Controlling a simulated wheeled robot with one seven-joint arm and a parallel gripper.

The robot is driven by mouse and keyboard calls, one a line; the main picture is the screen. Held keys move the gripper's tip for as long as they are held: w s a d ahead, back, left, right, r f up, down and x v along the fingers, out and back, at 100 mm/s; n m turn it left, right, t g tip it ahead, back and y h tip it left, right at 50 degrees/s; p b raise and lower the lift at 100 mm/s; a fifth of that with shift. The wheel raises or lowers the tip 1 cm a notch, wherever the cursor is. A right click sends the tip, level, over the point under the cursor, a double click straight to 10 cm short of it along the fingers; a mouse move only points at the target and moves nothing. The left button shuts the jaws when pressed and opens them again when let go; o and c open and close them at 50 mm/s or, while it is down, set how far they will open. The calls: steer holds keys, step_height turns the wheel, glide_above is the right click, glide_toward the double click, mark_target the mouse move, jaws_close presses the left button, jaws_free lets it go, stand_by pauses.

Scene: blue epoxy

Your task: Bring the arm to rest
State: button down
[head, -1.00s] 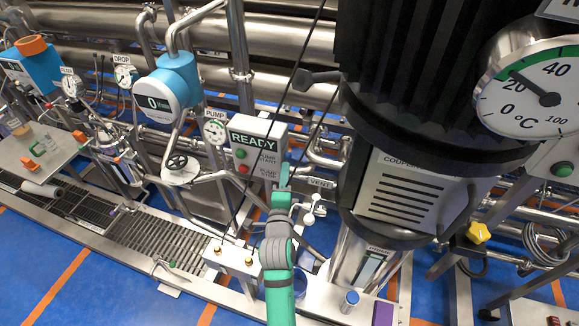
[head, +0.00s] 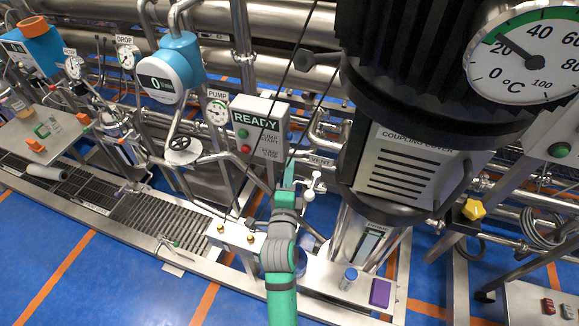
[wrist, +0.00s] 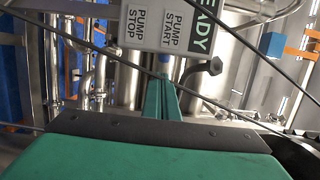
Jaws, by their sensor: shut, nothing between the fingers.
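My arm is green with grey joints and reaches up from the bottom middle of the head view. My gripper (head: 288,174) is at its far end, in front of and below the READY control box (head: 257,137). In the wrist view the green fingers of my gripper (wrist: 161,88) are together with nothing between them. They point toward the control box (wrist: 165,25), whose PUMP START and PUMP STOP labels appear sideways. From these views I cannot tell the exact gap between fingertips and box.
A big motor with a coupling cover (head: 408,165) stands close on the right. Thin dark cables pass near my gripper. Blue floor (head: 120,285) is open at the lower left.

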steer(key=shift+f, duration=0.1)
steer(key=s+a+f+n+y, duration=0.1)
steer(key=s+f+n, duration=0.25)
steer(key=s, duration=0.35)
steer(key=s+a+f+n+g+y, duration=0.1)
steer(key=s+f+n, duration=0.25)
steer(key=s, duration=0.35)
steer(key=s+a+f+n+y, duration=0.1)
steer(key=s+f+n, duration=0.2)
steer(key=s+f, duration=0.3)
steer(key=s+r+n, duration=0.2)
steer(key=s+n, duration=0.3)
steer(key=s, duration=0.6)
steer(key=s+a+r+n+g, duration=0.1)
steer(key=s+n, duration=0.4)
steer(key=s, duration=0.6)
steer(key=shift+r, duration=0.4)
